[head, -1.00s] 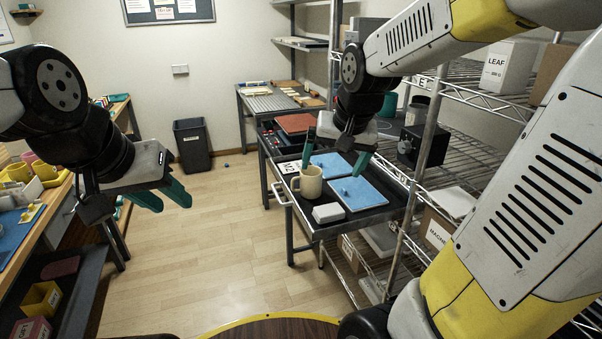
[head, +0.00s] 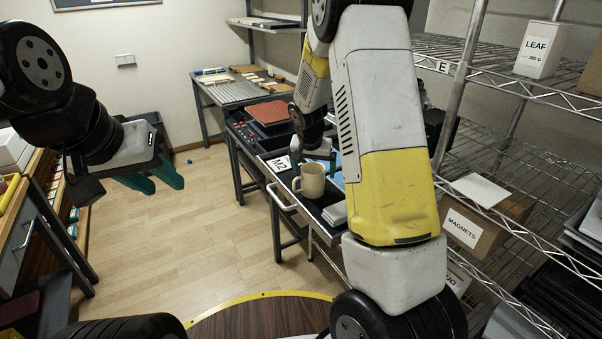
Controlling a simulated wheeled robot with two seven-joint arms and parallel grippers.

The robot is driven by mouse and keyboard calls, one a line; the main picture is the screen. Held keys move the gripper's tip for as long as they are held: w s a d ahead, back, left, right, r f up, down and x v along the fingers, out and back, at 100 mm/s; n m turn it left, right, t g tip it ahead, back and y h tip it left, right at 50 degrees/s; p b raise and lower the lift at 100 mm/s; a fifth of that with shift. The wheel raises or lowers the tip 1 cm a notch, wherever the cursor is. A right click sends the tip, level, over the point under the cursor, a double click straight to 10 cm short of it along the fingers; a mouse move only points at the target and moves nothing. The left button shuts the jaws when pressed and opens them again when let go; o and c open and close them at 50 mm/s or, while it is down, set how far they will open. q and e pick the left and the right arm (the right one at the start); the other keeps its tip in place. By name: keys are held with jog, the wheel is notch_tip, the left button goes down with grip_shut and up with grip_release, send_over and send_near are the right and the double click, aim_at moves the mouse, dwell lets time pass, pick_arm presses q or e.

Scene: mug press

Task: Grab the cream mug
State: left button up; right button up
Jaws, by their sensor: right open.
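The cream mug (head: 309,183) stands upright on the dark tray-topped cart (head: 284,203) in the middle of the head view, its handle towards the left. My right gripper (head: 315,168) is open at the mug, pointing down, with one teal finger at the mug's left and the other at its right behind the rim. I cannot tell whether the fingers touch it. My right forearm hides much of the cart's right side. My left gripper (head: 165,186) hangs empty over the floor at the left; its two teal fingertips show, but their gap is unclear from this angle.
An M2 card (head: 280,164) lies just left of the mug, and a white block (head: 335,214) lies in front of it. A wire shelf (head: 487,163) with a MAGNETS box (head: 468,226) stands close on the right.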

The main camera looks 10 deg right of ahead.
jog(key=x, duration=0.5)
jog(key=shift+w+a+r, duration=0.15)
jog(key=shift+w, duration=0.15)
jog(key=c, duration=1.9)
jog(key=shift+o, duration=0.2)
jog(key=shift+r, duration=0.1)
